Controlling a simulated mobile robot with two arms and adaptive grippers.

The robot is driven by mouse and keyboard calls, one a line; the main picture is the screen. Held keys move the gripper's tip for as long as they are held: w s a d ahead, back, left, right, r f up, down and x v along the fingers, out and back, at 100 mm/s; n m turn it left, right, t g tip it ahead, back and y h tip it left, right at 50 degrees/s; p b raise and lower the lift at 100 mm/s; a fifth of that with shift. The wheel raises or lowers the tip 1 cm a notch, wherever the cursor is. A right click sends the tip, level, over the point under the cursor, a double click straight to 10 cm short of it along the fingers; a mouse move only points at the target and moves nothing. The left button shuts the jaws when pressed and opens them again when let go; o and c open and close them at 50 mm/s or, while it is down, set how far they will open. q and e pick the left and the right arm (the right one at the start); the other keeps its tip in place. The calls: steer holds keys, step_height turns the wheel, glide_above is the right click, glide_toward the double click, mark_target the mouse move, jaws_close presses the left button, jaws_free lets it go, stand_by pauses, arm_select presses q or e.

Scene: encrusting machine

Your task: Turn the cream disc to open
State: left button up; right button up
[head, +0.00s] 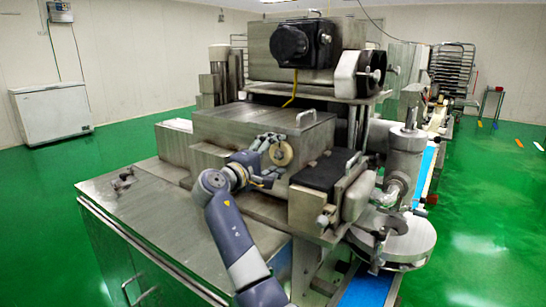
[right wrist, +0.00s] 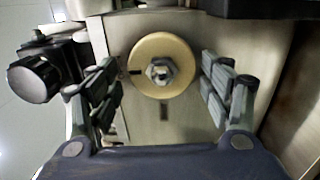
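The cream disc (head: 281,153) is mounted on the front face of the steel machine housing. In the right wrist view the cream disc (right wrist: 163,66) has a hex nut at its centre and a dark mark on its left edge. My right gripper (head: 270,158) is in front of the disc. In the right wrist view my right gripper (right wrist: 161,85) is open, with one finger on each side of the disc and a gap to it on both sides. Nothing is held. My left gripper is in neither view.
A dark knob (right wrist: 33,79) sits left of the disc in the right wrist view. A dark-topped block (head: 325,170) with a handle juts out right of the disc. A steel table top (head: 140,215) lies in front, largely bare. A round steel plate (head: 405,240) stands at right.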

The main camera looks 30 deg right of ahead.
steer(key=shift+f, duration=0.1)
steer(key=shift+a, duration=0.1)
steer(key=v, duration=1.1)
steer(key=shift+s+a, duration=0.15)
steer(key=shift+a, duration=0.15)
steer(key=shift+f, duration=0.15)
